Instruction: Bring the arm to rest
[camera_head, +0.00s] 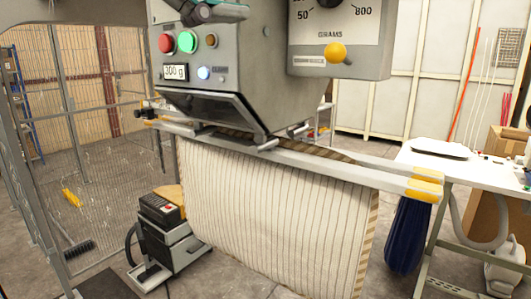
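A dark jointed part with a teal section (205,12) shows at the top edge, in front of the filling machine's panel. It looks like the end of my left arm, and the frame cuts it off. It is above the red button (166,43) and the green button (187,42) and apart from both. I cannot make out its fingers or anything held. I do not see my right gripper clearly. The grey filling machine (265,90) stands over a striped pillow cover (270,215), which hangs open below the spout between two rails (330,168).
A dial scale (338,40) with a yellow knob is at the upper right. A white table (465,170) stands at the right, with a dark blue bag (406,235) beside it. A small grey device (170,235) is on the floor. Wire fencing (75,120) closes the left side.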

